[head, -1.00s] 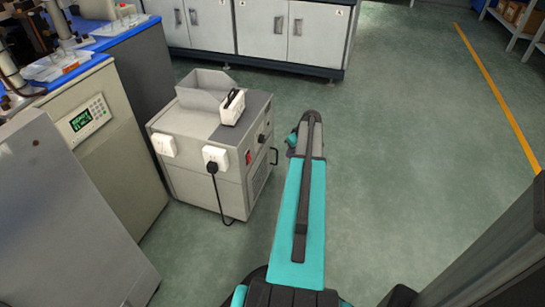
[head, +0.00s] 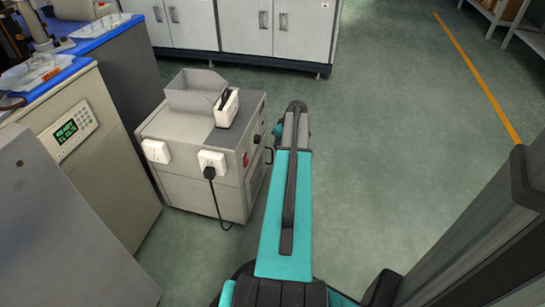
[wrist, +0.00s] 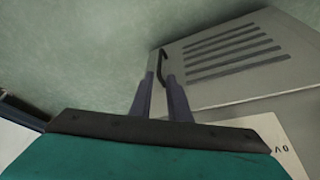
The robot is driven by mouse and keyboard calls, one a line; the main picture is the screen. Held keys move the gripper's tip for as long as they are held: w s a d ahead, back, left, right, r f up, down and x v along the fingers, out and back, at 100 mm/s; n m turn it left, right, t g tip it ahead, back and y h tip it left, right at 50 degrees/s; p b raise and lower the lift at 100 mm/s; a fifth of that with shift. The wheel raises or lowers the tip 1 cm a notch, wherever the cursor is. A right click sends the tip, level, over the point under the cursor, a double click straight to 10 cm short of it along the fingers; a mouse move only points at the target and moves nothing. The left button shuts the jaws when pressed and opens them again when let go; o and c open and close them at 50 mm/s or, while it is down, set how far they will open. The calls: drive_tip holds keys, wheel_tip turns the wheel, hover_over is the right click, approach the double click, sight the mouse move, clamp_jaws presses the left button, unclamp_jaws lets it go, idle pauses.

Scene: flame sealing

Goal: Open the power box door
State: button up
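The power box (head: 203,135) is a grey floor cabinet with white sockets on its front and a hopper on top. Its door (wrist: 235,75), with dark vent slots, fills the upper right of the wrist view and looks shut or nearly so. The dark curved door handle (wrist: 163,67) is at the door's left edge; it also shows in the head view (head: 269,155). My gripper (wrist: 161,77) has its two grey fingers at the handle, one on each side, with a narrow gap between them. I cannot tell whether they touch it.
A black plug and cable (head: 213,190) hang from the box's front. A grey cabinet with a green display (head: 68,130) stands at the left. White cupboards (head: 245,25) line the back. The green floor (head: 400,120) right of my arm is clear.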

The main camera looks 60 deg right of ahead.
sight(272, 156)
drive_tip(key=b+x, duration=0.5)
drive_tip(key=x, duration=0.8)
drive_tip(key=shift+w+d+f, duration=0.1)
drive_tip(key=shift+d+f, duration=0.05)
drive_tip(key=shift+f, duration=0.15)
clamp_jaws()
idle(1.2)
